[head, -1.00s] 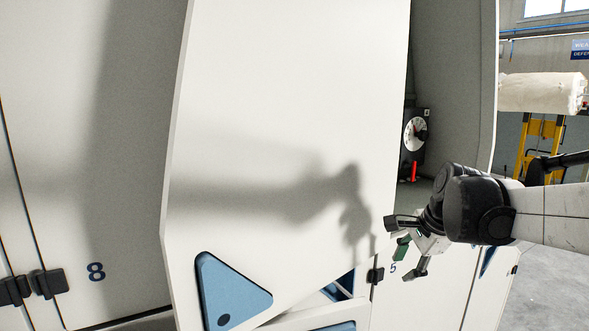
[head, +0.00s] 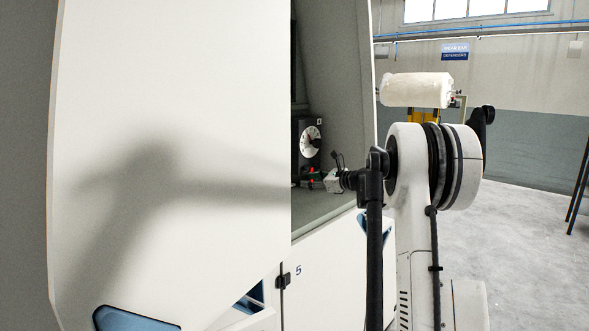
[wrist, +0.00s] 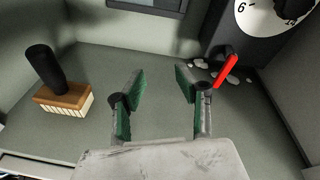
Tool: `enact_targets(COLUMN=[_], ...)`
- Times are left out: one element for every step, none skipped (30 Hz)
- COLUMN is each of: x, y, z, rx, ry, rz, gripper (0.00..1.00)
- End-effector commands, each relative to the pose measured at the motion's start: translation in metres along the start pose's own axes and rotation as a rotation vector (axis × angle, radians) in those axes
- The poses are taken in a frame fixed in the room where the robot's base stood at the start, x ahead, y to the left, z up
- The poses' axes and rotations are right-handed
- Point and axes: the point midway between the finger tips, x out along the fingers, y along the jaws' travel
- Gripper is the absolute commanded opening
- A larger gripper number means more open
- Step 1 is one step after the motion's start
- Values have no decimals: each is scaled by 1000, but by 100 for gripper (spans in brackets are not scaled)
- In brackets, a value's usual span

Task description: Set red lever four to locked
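The red lever (wrist: 228,70) sticks out from a dark unit below a white dial (wrist: 280,12) in the upper right of the wrist view. It stands tilted up to the right, just beyond and right of my gripper's right finger. In the head view the dial (head: 311,141) shows inside the open cabinet, with a bit of red partly hidden by my gripper. My gripper (wrist: 158,82) is open, with nothing between its green-padded fingers. Whether a finger touches the lever cannot be told. The lever's number and any lock marking do not show.
A brush (wrist: 62,98) with a black handle stands on the cabinet floor at left. Several pale scraps (wrist: 205,66) lie near the lever's base. A large white door panel (head: 170,130) stands left of the opening. Floor between brush and gripper is clear.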

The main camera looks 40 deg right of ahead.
Motion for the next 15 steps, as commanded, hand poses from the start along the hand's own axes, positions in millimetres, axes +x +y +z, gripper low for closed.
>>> enact_targets(x=[-4,-6,-10,-12,-15,-19,-21,-24,-27,-30,-32,-33,-34,-36,-36], y=[-24,-34,-46,-55,-63,-74,-80,-86,-93,-97,-101,-104,-107,-108,-110], z=[-11,-17,-27,-33,-40,-49,-54,-60,-66,-70,-73,-76,-78,-80,-81], rx=[44,72,109,137,162,195,215,235,258,272,285,299,306,312,318], ry=[-30,-47,-69,-84,-98,-116,-129,-140,-155,-164,-171,-180,-186,-189,-193], rz=[-27,-37,-48,-54,-60,-68,-72,-75,-79,-82,-84,-87,-88,-89,-90], gripper=[32,32,32,32,32,32,32,32,32,32,32,32,32,32,32])
